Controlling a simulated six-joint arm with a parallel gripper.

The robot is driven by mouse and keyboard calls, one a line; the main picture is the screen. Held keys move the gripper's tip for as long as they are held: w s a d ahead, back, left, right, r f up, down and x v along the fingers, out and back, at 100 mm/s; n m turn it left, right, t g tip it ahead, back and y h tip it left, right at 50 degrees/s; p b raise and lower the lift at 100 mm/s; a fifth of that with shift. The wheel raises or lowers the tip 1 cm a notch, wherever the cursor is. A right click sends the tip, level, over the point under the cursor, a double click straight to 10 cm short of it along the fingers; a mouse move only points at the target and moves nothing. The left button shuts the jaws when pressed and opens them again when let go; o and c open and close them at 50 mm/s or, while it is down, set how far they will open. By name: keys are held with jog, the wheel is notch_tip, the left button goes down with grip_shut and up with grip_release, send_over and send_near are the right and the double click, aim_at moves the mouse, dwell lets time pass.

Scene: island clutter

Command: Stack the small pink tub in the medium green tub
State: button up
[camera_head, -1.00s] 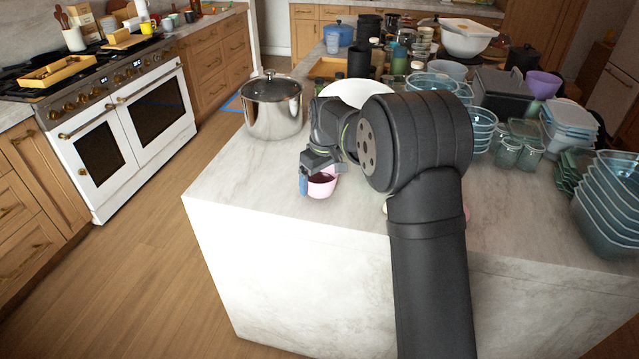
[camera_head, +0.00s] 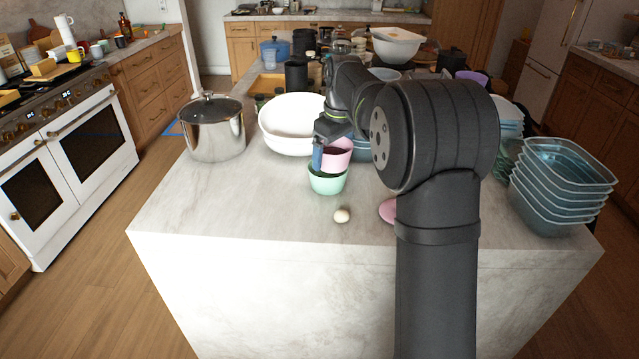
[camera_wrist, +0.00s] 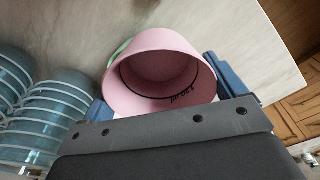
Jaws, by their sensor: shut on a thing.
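The small pink tub (camera_head: 338,156) is in my gripper (camera_head: 328,155), with a blue finger at its left side. In the wrist view my gripper (camera_wrist: 162,92) has a blue finger on each side of the pink tub (camera_wrist: 160,60), whose open mouth faces the camera. The medium green tub (camera_head: 328,183) stands on the counter just below and in front of the pink tub in the head view. In the wrist view only a sliver of the green tub (camera_wrist: 121,50) shows behind the pink rim. I cannot tell whether the pink tub's base is inside the green one.
A white bowl (camera_head: 288,135) and a steel pot (camera_head: 215,135) stand to the left. A small pale egg-like thing (camera_head: 342,215) and a pink disc (camera_head: 388,210) lie in front. Stacked blue-grey containers (camera_head: 560,185) are at the right. The counter's front left is clear.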

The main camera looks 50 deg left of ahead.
jog(key=w+d+r+m, duration=0.1)
jog(key=w+r, duration=0.1)
jog(key=w, duration=0.3)
jog(key=w+d+r+m, duration=0.1)
jog(key=w+d+r, duration=0.1)
jog(key=w, duration=0.3)
jog(key=s+a+f, duration=0.4)
jog(key=a+f, duration=0.6)
jog(key=shift+s+a+f, duration=0.25)
jog(key=shift+f, duration=0.15)
jog(key=shift+f, duration=0.6)
jog(key=o, duration=0.8)
jog(key=shift+f, duration=0.1)
notch_tip(320, 180, up, 13)
jog(key=d, duration=0.1)
jog(key=shift+d+r, duration=0.2)
jog(key=shift+d, duration=0.05)
